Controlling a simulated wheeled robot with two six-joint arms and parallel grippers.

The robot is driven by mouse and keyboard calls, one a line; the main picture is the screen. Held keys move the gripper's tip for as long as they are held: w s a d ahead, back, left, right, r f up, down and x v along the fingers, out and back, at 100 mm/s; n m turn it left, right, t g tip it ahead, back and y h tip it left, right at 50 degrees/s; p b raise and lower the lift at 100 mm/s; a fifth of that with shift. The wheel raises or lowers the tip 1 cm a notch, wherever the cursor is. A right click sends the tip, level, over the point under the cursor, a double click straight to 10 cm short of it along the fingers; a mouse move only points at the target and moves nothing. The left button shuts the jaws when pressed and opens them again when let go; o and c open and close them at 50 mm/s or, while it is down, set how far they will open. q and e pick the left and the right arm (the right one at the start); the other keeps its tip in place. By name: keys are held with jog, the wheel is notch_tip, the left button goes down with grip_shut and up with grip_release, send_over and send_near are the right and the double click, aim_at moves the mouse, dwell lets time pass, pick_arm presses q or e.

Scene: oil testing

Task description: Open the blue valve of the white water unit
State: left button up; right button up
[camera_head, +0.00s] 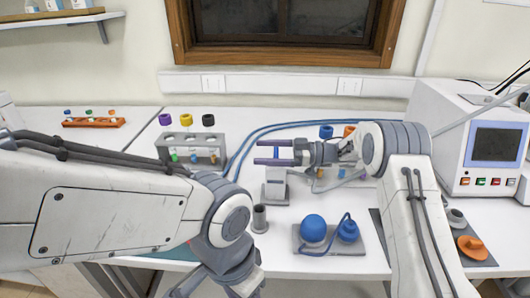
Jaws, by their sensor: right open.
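My left arm comes in from the left and bends down at the bottom edge.
A white and grey stand (276,192) is below my right gripper. A grey rack (190,142) with coloured caps stands left. Blue hoses (245,140) run along the back.

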jog(key=d+b, duration=0.2)
jog(key=d, duration=0.8)
jog(key=shift+d, duration=0.25)
jog(key=shift+w, duration=0.1)
